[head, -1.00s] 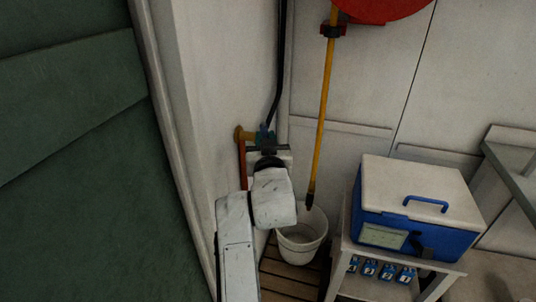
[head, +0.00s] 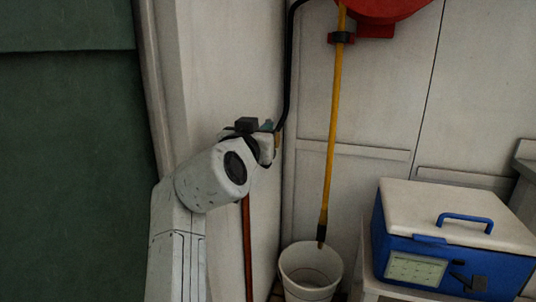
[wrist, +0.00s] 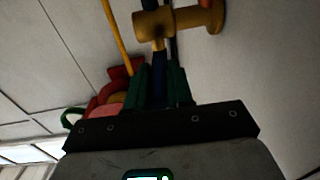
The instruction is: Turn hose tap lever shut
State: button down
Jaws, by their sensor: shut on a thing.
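The brass hose tap (wrist: 180,22) is at the top of the wrist view, fixed to the pale wall. Its blue lever (wrist: 158,66) is between the two green fingers of my gripper (wrist: 160,85), which is shut on it. In the head view my wrist and gripper (head: 264,130) are up against the wall corner and hide most of the tap and the lever. How far the lever is turned cannot be told from there.
A black hose (head: 289,70) runs up the corner from the tap. A reddish pipe (head: 248,250) runs down the wall. A yellow pole (head: 333,130), a white bucket (head: 310,272) and a blue-and-white box (head: 455,235) stand to the right. A green panel (head: 65,160) is at left.

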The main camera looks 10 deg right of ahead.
jog(key=shift+w+a+f+m+g+h+b, duration=0.15)
jog(key=shift+a+m+g+h+b, duration=0.35)
jog(key=shift+b, duration=1.1)
jog(key=shift+d, duration=0.25)
jog(key=c, duration=1)
grip_release()
jog(key=p+v, duration=0.1)
jog(key=v, duration=1)
jog(key=shift+w+f, duration=0.1)
jog(key=shift+f, duration=0.05)
